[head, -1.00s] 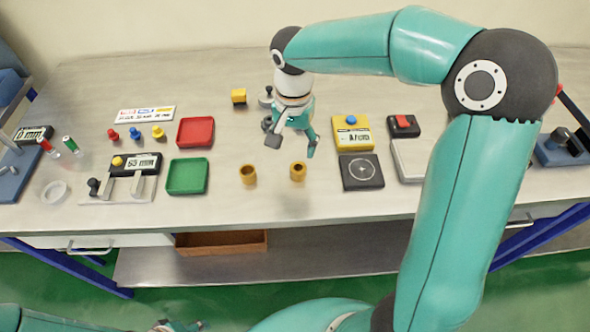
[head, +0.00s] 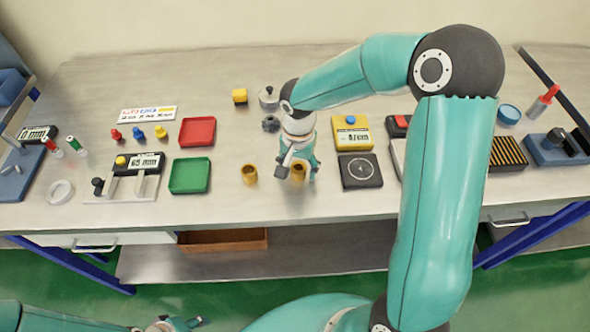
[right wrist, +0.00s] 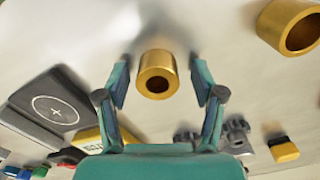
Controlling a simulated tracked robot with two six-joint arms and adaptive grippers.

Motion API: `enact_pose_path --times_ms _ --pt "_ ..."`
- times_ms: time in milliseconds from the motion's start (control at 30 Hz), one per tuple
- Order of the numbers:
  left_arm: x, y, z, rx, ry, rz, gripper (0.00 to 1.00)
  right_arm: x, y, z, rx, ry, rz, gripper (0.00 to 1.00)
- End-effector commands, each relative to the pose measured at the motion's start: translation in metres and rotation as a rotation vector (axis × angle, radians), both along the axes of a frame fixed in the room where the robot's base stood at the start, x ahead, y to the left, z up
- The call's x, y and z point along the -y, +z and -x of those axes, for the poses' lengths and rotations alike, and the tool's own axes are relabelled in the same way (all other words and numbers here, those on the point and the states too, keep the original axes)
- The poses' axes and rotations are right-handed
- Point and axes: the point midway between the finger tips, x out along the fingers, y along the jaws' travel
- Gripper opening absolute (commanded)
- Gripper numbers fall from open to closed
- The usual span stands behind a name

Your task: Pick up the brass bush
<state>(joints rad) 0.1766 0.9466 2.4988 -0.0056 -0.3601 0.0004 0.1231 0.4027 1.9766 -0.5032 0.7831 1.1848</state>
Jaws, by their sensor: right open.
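Two brass bushes stand upright on the bench. The right one (head: 298,172) is partly hidden by my right gripper (head: 298,177) in the head view. In the right wrist view this bush (right wrist: 158,74) sits between the open fingers of the right gripper (right wrist: 158,82), with a gap on each side. The other bush (head: 249,174) stands to its left in the head view, and at the upper right corner of the right wrist view (right wrist: 291,26). My left gripper (head: 178,325) is low at the bottom edge, off the bench, and its jaws are unclear.
A green tray (head: 189,190) and red tray (head: 197,117) lie left of the bushes. A dark pad with a circle (head: 361,184) and a yellow device (head: 351,146) are to the right. Grey knobbed parts (head: 270,124) stand behind. Bench in front of the bushes is clear.

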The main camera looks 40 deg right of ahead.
Motion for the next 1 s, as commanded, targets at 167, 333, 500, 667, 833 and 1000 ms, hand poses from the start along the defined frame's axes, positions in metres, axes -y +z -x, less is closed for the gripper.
enact_pose_path --times_ms 167,333,500,667,833,1000 --pt "0.0 0.0 0.0 0.0 0.0 0.0 0.45 0.0 0.0 0.0 0.0 0.0 0.0 0.48" --pt "0.0 0.0 0.0 0.0 0.0 0.0 0.45 0.0 0.001 0.0 0.0 0.0 0.0 0.19" --pt "0.0 0.0 0.0 0.0 0.0 0.0 0.45 0.0 0.001 0.0 0.0 0.0 0.0 0.0" --pt "0.0 0.0 0.0 0.0 0.0 0.0 0.45 0.0 0.001 0.0 0.001 0.0 0.0 0.0" --pt "0.0 0.0 0.0 0.0 0.0 0.0 0.45 0.0 0.003 -0.001 0.001 0.0 0.0 0.0" --pt "0.0 -0.002 0.0 0.0 0.0 0.0 0.45 0.0 0.014 -0.001 0.004 -0.001 0.001 0.0"
